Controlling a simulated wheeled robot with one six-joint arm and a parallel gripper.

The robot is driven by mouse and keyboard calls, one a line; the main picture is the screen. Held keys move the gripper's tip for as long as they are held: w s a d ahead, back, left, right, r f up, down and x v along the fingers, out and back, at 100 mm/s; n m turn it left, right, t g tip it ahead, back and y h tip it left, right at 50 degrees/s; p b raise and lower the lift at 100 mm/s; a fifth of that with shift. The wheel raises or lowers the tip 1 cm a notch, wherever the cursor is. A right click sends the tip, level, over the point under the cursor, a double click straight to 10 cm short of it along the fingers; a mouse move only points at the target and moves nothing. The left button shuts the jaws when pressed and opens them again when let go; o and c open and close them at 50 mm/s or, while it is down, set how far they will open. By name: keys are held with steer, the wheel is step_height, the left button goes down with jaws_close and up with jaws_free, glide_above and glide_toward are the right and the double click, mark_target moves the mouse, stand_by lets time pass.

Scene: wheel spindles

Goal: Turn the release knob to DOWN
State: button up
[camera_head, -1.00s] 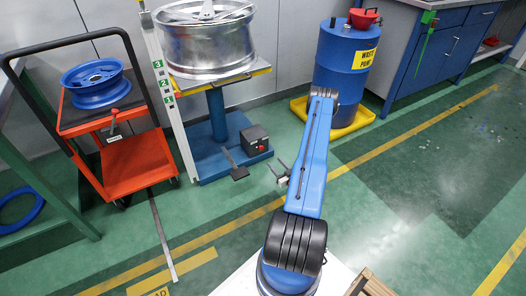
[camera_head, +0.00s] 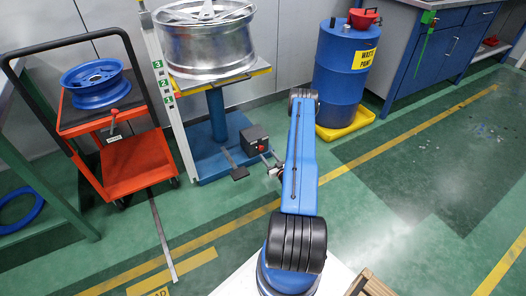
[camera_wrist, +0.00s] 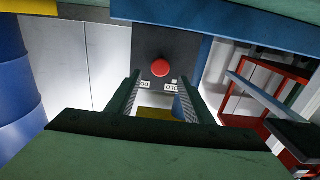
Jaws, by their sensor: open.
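A round red knob (camera_wrist: 161,68) sits on the face of a dark box (camera_wrist: 180,45) in the wrist view. Two small white labels (camera_wrist: 144,84) lie beside it, too small to read surely. In the head view the box (camera_head: 254,138) stands at the foot of the blue lift column, and the red knob (camera_head: 264,148) shows on its front. My gripper (camera_head: 268,164) is open and empty just in front of the box. In the wrist view its fingers (camera_wrist: 159,82) point at the box, one on each side of the knob's line. I cannot tell whether they touch anything.
The lift table (camera_head: 221,80) carries a silver wheel (camera_head: 208,45). A blue barrel (camera_head: 341,85) in a yellow tray (camera_head: 350,122) stands right. An orange cart (camera_head: 135,165) with a blue wheel (camera_head: 95,86) stands left.

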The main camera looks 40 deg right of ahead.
mark_target(262, 148)
steer(key=shift+x, duration=3.05)
steer(key=shift+a, duration=0.1)
steer(key=c, duration=1)
